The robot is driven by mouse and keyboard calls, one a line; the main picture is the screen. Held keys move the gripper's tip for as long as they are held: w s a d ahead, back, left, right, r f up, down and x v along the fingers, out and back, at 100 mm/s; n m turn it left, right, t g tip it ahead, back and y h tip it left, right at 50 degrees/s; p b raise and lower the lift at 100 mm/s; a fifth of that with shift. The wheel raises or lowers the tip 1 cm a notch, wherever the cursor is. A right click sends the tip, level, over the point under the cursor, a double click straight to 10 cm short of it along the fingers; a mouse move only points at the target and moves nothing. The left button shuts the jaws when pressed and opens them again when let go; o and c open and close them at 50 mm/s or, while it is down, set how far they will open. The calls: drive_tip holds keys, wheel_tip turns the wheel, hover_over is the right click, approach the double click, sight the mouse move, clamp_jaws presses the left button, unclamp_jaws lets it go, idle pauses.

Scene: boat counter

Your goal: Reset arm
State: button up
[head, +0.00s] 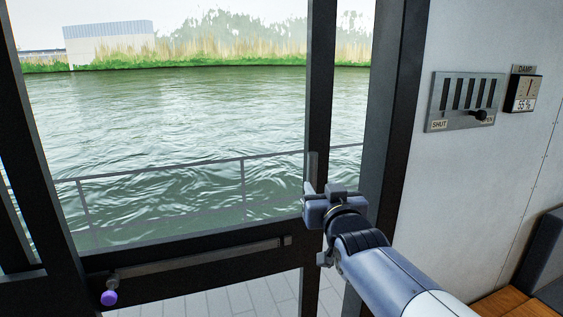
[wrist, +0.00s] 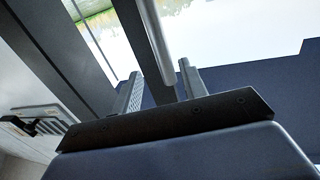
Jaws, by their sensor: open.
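My gripper (head: 312,178) is at the end of my arm, which reaches in from the lower right in the head view. It is in front of the dark window post, above the lower frame rail. In the wrist view my gripper (wrist: 160,84) shows two fingers standing apart. A pale grey bar (wrist: 152,40) appears between or just beyond the fingers; I cannot tell whether it touches them. Nothing is seen held.
A dark window frame (head: 392,110) surrounds the water view. A slotted vent panel (head: 465,101) and a damp gauge (head: 525,93) are on the right wall.

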sight(315, 176)
drive_tip(key=w, duration=0.2)
drive_tip(key=w+p, duration=0.1)
drive_tip(key=w, duration=0.2)
drive_tip(key=w+a, duration=0.1)
drive_tip(key=w, duration=0.2)
drive_tip(key=shift+p, duration=0.4)
drive_tip(key=shift+d, duration=0.1)
